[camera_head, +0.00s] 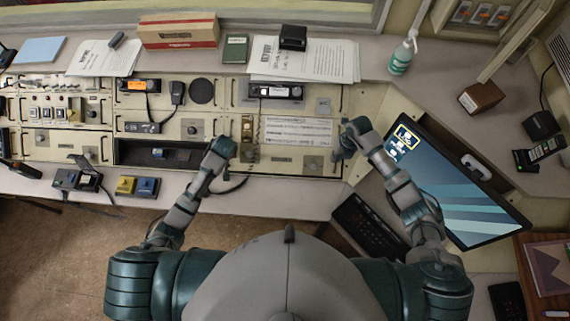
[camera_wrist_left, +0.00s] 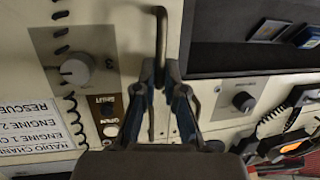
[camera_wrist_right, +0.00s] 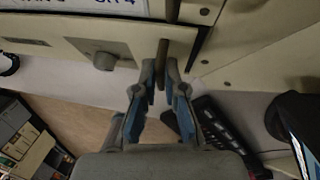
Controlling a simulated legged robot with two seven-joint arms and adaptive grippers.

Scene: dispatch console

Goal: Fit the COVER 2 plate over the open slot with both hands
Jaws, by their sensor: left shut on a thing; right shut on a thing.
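A beige plate (camera_head: 264,169) with a knob and a white channel list lies at the middle right of the console. I cannot read COVER 2 on it. The open slot (camera_head: 130,150) is a dark recess to its left with small blue items inside; it also shows in the left wrist view (camera_wrist_left: 215,58). My left gripper (camera_head: 234,146) is shut on a dark bar handle (camera_wrist_left: 161,32) between plate and slot. My right gripper (camera_head: 343,142) is shut on a similar bar handle (camera_wrist_right: 163,58) at the plate's right end. Whether the plate is raised or seated is unclear.
A monitor (camera_head: 455,195) and a keyboard (camera_head: 368,228) stand close to my right arm. A radio handset (camera_head: 177,92) with coiled cord is above the slot. Small devices (camera_head: 138,187) lie on the front ledge. Papers (camera_head: 325,60) and a cardboard box (camera_head: 178,32) are behind.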

